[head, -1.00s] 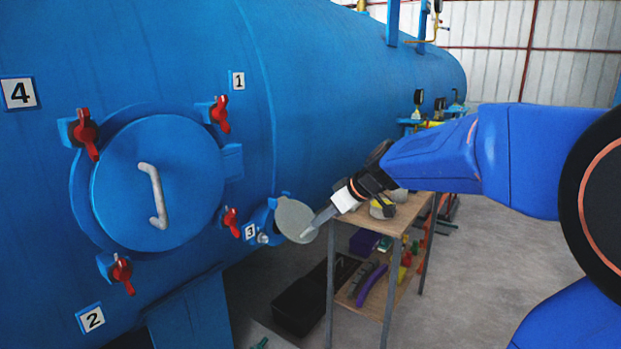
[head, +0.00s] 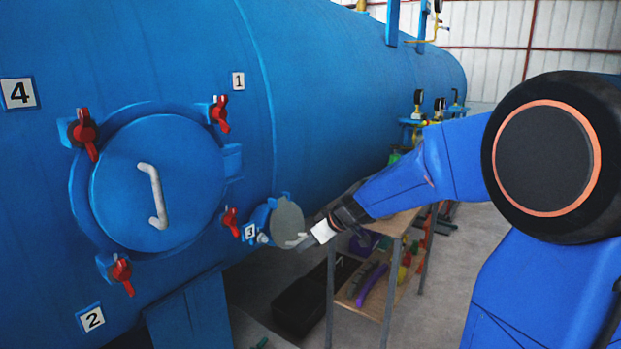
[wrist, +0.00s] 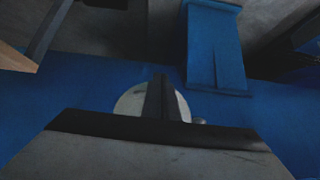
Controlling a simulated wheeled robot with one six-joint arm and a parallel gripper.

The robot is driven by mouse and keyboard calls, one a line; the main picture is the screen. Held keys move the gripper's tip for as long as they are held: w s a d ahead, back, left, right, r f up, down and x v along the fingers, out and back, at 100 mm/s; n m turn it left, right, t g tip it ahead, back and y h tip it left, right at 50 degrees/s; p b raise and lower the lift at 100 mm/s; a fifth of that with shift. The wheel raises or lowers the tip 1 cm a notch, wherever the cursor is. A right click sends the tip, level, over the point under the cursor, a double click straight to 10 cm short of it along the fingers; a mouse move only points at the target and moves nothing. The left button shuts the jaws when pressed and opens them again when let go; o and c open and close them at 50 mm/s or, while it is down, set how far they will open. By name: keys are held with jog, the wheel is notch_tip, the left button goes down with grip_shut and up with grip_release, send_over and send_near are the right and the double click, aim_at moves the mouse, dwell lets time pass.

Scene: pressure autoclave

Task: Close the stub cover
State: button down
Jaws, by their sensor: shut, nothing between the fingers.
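The stub cover (head: 287,222) is a grey round disc with a small light handle, on the blue stub (head: 262,217) low on the tank beside label 3. It stands at an angle to the stub opening. My gripper (head: 303,242) is shut and empty, with its fingertips at the cover's lower right edge; I cannot tell if they touch. In the wrist view the shut fingers (wrist: 161,98) lie in front of the pale disc of the cover (wrist: 130,102) and hide its middle.
The large round door (head: 125,185) with red clamps (head: 222,114) is on the tank left of the stub. A wooden shelf table (head: 398,222) with tools stands right behind my gripper. A black box (head: 300,300) lies on the floor below.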

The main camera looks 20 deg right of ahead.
jog(key=shift+w+a+f, duration=0.2)
jog(key=shift+w, duration=0.15)
dwell(0.5)
dwell(1.1)
